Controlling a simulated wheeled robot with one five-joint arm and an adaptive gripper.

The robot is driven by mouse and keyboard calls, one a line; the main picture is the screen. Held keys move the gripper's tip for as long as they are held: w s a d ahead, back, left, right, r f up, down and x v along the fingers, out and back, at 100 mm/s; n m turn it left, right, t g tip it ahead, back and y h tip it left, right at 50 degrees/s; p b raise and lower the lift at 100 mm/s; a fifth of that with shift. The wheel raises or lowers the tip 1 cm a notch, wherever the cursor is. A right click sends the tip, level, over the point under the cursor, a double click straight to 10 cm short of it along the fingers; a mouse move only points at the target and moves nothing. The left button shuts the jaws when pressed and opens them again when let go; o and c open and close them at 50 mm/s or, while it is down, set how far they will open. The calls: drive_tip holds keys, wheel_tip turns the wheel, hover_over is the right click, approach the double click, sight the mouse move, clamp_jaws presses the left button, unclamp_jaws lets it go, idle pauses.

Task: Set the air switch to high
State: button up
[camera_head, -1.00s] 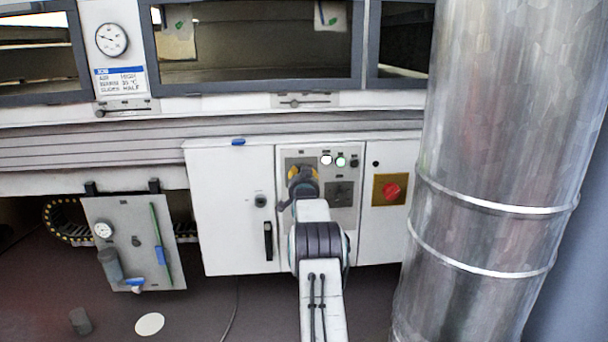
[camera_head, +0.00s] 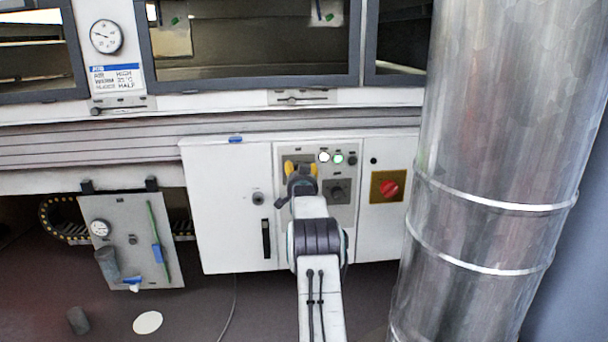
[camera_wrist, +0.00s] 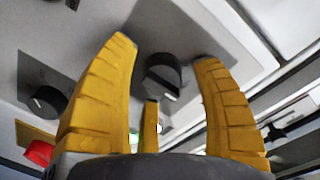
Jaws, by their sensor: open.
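The control panel on the white cabinet carries two black rotary knobs on dark plates. One knob (camera_wrist: 162,80) sits ahead of my gripper in the wrist view, between the two yellow fingers, with a gap on both sides. My gripper (camera_head: 300,169) hides this knob in the head view. My gripper (camera_wrist: 163,52) is open and empty, and I see no clear contact with the knob. The other knob (camera_head: 337,193) is right of my gripper, and shows at the left of the wrist view (camera_wrist: 46,102). Panel labels are too small to read, so which knob is the air switch is unclear.
A job card (camera_head: 115,78) reads air HIGH. Lit indicator lamps (camera_head: 331,158) are just right of my gripper. A red button on a yellow plate (camera_head: 389,188) is farther right. A large metal duct (camera_head: 490,180) blocks the right side. A cabinet handle (camera_head: 266,238) is lower left.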

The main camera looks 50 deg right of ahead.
drive_tip(key=v, duration=1.1)
drive_tip(key=shift+s, duration=0.5)
drive_tip(key=shift+r, duration=0.1)
